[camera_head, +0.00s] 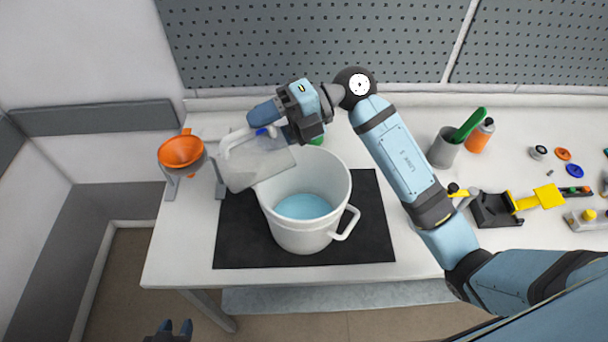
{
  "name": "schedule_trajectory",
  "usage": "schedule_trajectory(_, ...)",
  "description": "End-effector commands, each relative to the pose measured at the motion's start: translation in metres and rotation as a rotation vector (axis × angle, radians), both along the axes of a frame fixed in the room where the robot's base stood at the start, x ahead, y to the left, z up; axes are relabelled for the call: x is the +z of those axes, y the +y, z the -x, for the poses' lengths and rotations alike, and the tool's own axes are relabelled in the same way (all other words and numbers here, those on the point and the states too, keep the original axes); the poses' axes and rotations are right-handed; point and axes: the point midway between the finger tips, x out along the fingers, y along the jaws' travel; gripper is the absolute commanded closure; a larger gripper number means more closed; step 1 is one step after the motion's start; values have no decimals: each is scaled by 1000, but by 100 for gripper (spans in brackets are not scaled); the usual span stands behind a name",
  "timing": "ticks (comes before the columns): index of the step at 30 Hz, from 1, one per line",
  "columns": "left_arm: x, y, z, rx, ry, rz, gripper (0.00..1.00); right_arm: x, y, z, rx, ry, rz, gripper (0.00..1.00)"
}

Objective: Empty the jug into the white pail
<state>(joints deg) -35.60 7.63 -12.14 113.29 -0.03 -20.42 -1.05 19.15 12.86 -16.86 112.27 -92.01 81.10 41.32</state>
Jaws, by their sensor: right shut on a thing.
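The white pail (290,238) stands upright on a black mat (375,225), with light-blue liquid (303,206) in its bottom. The translucent jug (255,165) is tilted at the pail's upper left, its lower right end over the rim. I cannot make out any liquid in the jug or a stream from it. My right gripper (263,122) is shut on the jug by its handle and hides part of it. My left gripper (176,328) is at the bottom edge, off the table, with its two fingertips apart and nothing between them.
An orange funnel (181,151) sits in a grey stand left of the jug. A grey cup (444,149) with a green-handled tool, an orange bottle (480,136) and yellow-black tools (540,198) are at the right. A pegboard wall (310,45) closes the back.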

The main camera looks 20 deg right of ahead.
Motion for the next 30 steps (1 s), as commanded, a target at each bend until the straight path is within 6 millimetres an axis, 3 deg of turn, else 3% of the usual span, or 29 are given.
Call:
schedule_trajectory(1,18,0,0,17,1,13,62,10,20,2,8,-8,69,89)
schedule_trajectory(2,12,-2,0,38,12,29,62,4,25,2,7,-12,114,89)
schedule_trajectory(3,5,-4,0,43,15,35,62,-4,25,2,5,-16,156,89)
schedule_trajectory(11,2,-1,1,34,16,23,62,-8,30,2,4,-16,207,89)
schedule_trajectory(18,3,-2,1,33,16,24,62,-21,46,3,6,-31,405,89)
schedule_trajectory(30,4,-2,0,31,12,25,62,-21,75,5,8,-50,721,89)
